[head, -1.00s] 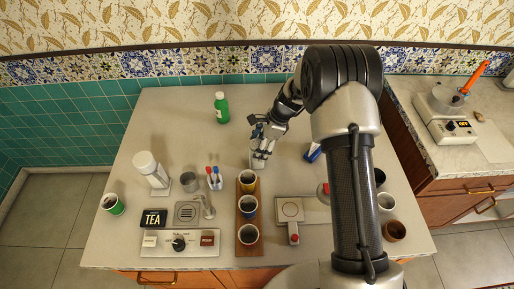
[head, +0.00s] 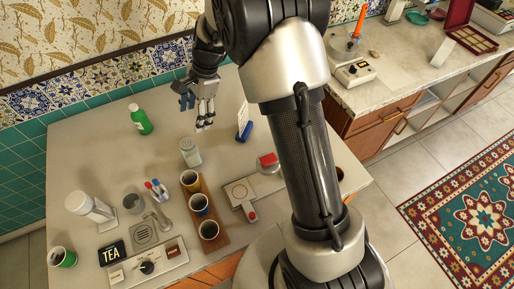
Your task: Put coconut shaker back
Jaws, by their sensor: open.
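A small pale jar with a light top (head: 190,152), which looks like the coconut shaker, stands upright on the counter just behind the wooden cup board. Its label is too small to read. My gripper (head: 204,123) is open and empty, with its fingers pointing down. It hangs behind and slightly right of the jar in the picture, apart from it.
A wooden board (head: 217,240) holds three cups in front of the jar. A green bottle (head: 140,120) stands at the back left, and a blue-based card stand (head: 244,124) right of my gripper. A scale-like device (head: 239,192) lies to the right. The back counter is largely clear.

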